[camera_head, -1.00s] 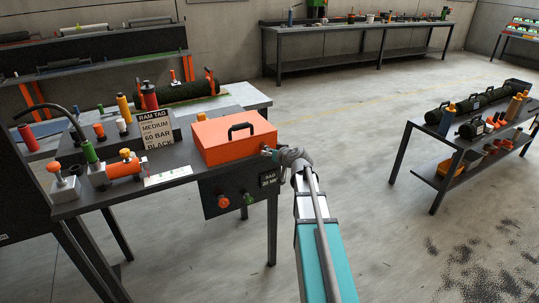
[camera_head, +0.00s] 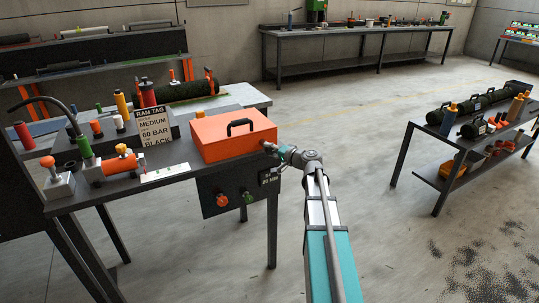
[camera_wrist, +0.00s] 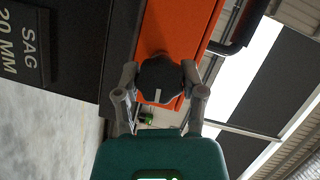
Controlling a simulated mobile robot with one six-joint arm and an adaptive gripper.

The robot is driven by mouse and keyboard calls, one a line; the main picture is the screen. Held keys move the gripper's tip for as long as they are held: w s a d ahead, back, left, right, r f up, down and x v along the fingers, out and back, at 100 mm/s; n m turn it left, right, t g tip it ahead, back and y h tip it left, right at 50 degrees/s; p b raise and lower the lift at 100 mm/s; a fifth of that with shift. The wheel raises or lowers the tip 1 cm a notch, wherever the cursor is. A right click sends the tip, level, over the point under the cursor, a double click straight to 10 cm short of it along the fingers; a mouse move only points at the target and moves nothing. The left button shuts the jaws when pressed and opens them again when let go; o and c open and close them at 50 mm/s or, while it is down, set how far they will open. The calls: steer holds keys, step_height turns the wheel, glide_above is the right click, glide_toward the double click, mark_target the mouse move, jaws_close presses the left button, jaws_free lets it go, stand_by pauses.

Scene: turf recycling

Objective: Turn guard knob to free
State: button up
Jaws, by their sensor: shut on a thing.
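The orange guard box (camera_head: 233,135) with a black handle sits on the dark bench, and its lid is down. In the wrist view, a black faceted knob (camera_wrist: 160,76) with a short white mark is on the orange guard wall (camera_wrist: 182,28). My gripper (camera_wrist: 160,71) has one finger on either side of the knob and is shut on it. In the head view my gripper (camera_head: 269,147) is at the right end of the guard box, and the knob is too small to make out there.
A sign reading SAG 20 MM (camera_wrist: 22,42) and a panel with an orange knob (camera_head: 221,200) and a green knob (camera_head: 247,196) hang below the guard. A RAM TAG sign (camera_head: 154,124) stands left of it. Open floor lies right, before a shelf cart (camera_head: 440,172).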

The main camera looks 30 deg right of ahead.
steer(key=shift+m+t+y+b, duration=0.6)
steer(key=shift+m+b, duration=0.55)
steer(key=shift+m, duration=0.85)
steer(key=o, duration=1.2)
steer(key=shift+c, duration=0.2)
steer(key=shift+s, duration=0.1)
steer(key=v, duration=0.7)
steer(key=shift+s+f, duration=0.1)
